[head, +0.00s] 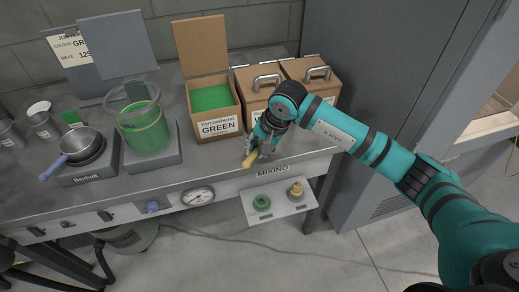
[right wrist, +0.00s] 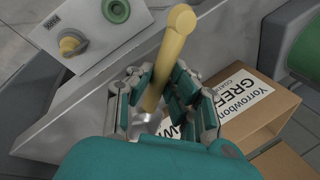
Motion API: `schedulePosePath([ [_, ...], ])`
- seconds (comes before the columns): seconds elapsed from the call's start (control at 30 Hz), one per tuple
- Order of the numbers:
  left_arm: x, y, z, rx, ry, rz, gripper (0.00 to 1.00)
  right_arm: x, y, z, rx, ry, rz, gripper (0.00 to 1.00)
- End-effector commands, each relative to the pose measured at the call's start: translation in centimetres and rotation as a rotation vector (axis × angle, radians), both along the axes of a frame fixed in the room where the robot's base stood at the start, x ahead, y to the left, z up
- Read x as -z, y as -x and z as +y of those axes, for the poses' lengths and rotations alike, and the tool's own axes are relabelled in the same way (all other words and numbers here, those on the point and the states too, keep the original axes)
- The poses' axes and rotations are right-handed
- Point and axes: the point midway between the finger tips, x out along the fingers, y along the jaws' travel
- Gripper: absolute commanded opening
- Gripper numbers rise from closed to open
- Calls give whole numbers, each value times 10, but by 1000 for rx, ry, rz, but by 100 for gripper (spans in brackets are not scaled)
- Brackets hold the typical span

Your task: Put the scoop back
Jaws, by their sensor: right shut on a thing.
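The scoop has a yellow handle (head: 249,160), which also shows large in the right wrist view (right wrist: 168,62). My right gripper (head: 265,142) is shut on the scoop, at the front edge of the bench, in front of the boxes. In the right wrist view the gripper's fingers (right wrist: 160,95) close around the lower handle, and a bit of shiny metal shows below them. The rest of the scoop is hidden. The open box marked GREEN (head: 211,113) holds green powder, its lid raised behind. My left gripper is not in view.
Two lidded boxes with metal handles (head: 265,80) (head: 316,73) stand right of the green box. A clear container of green stuff (head: 146,128) and a small pan (head: 82,144) stand to the left. A low shelf (head: 278,202) holds a green ring and a yellowish knob.

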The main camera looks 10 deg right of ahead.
Motion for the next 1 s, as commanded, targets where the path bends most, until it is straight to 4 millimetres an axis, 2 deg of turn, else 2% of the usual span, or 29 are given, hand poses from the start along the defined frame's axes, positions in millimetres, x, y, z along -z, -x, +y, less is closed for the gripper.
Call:
schedulePosePath([
  [0.1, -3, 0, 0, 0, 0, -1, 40, 0, -10, -5, 1, -2, 0, 0],
  [0.2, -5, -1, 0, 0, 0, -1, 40, 4, -12, -6, -2, -2, 0, 0],
  [0.47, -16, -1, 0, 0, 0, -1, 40, 34, -11, -5, -1, -2, 1, 0],
  [0.83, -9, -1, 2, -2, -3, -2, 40, 40, -12, -6, -2, 0, -3, 0],
  [0.87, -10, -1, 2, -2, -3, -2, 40, 40, -11, -6, -1, 0, -1, 18],
  [1.0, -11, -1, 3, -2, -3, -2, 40, 39, -11, -6, -1, 0, -1, 36],
])
